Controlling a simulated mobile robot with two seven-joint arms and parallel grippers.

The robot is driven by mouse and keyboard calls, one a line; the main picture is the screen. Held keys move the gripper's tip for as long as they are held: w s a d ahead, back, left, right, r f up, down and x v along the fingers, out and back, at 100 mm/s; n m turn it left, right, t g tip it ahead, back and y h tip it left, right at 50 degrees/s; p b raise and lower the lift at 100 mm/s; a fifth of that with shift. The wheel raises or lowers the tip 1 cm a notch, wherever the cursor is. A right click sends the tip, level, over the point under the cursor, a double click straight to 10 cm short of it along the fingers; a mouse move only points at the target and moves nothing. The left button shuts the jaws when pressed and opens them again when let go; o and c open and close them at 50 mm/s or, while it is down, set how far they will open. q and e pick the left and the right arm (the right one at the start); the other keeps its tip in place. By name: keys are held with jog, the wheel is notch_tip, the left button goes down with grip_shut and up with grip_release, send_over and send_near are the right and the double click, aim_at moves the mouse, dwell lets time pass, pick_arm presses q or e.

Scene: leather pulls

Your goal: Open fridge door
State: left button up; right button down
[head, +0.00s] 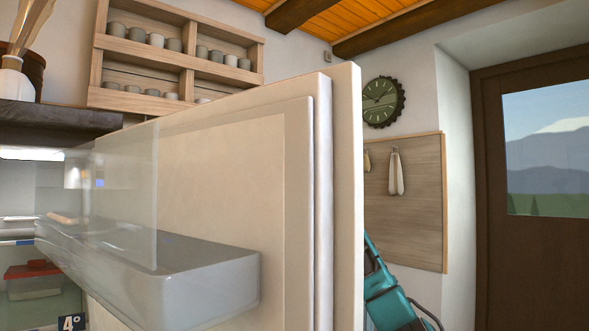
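The fridge door (235,145) stands open, swung out toward me, and fills the middle of the head view. Its inner face shows, with a clear and white door shelf (205,285) on it. The door's outer edge (347,200) is at its right side. Part of the fridge interior (60,200) shows at the left, with a red-lidded container (35,283) on a lower shelf. Neither of my grippers is in view, so I cannot see whether either touches the door. The door's outer face and handle are hidden.
A wooden rack with cups (185,92) hangs on the wall behind. Right of the door are a wall clock (382,102), a wooden panel (425,200), a teal object (388,300) low down and a brown door with a window (490,260). The floor is out of view.

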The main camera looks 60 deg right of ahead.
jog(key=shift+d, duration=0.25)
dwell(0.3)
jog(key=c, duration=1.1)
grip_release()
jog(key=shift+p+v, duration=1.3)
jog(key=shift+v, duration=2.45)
